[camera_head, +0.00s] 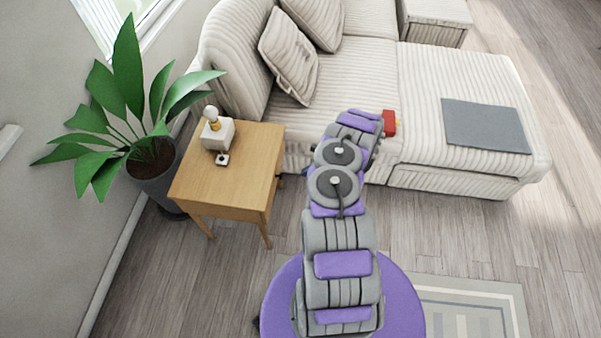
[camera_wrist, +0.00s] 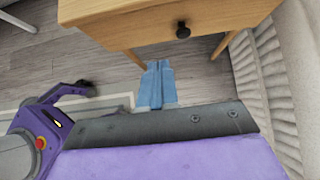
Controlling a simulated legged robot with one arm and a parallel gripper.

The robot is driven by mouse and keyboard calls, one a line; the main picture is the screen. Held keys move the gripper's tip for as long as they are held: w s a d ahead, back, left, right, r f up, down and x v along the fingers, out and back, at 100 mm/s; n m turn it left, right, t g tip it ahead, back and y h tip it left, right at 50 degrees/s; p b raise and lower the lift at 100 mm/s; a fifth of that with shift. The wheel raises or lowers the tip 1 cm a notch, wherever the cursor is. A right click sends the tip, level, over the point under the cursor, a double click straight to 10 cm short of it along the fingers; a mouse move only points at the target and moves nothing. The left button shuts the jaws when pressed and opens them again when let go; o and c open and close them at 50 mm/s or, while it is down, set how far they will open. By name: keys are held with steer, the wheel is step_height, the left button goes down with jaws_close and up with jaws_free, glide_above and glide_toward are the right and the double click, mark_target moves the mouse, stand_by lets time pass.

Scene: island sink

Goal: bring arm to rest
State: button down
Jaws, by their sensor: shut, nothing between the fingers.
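My arm reaches forward from my purple base in the head view, between the wooden side table (camera_head: 236,165) and the sofa (camera_head: 360,80). In the wrist view my gripper (camera_wrist: 157,72) shows as two blue fingers pressed together, with nothing between them. They are in front of and below the drawer of the side table (camera_wrist: 222,20), which has a dark round knob. The fingers appear apart from the table. In the head view the gripper is mostly hidden behind the arm.
A lamp-like white object (camera_head: 216,130) and a small item (camera_head: 222,159) stand on the side table. A potted plant (camera_head: 150,150) is at the left. A grey mat (camera_head: 485,126) lies on the sofa. A rug (camera_head: 475,292) lies at the lower right. The wooden floor between is clear.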

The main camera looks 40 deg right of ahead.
steer(key=w+a+r+n+g+y, duration=0.1)
steer(key=w+a+r+n, duration=0.25)
steer(key=a+r, duration=0.4)
steer(key=w+a+r+n+g+y, duration=0.1)
steer(key=w+a+r+n+y, duration=0.3)
steer(key=r, duration=0.7)
steer(key=s+a+r+n+g+h, duration=0.3)
steer(key=a+r+n, duration=0.5)
steer(key=a+r, duration=0.95)
steer(key=s+a+r+n+g+h, duration=0.1)
steer(key=s+a+r+n+g, duration=0.2)
steer(key=s+r, duration=0.4)
steer(key=s+a+r+n+g+h, duration=0.15)
steer(key=s+a+r+n, duration=0.25)
steer(key=s, duration=0.5)
steer(key=s+d+r+n+h, duration=0.1)
steer(key=s+r+n+h, duration=0.1)
steer(key=s, duration=0.7)
steer(key=s+d+r+n+h, duration=0.1)
steer(key=s+d+n+h, duration=0.1)
steer(key=s, duration=0.7)
steer(key=shift+s+r+n+t+h, duration=0.35)
steer(key=shift+s+n+t+h, duration=0.1)
steer(key=shift+n+h, duration=0.25)
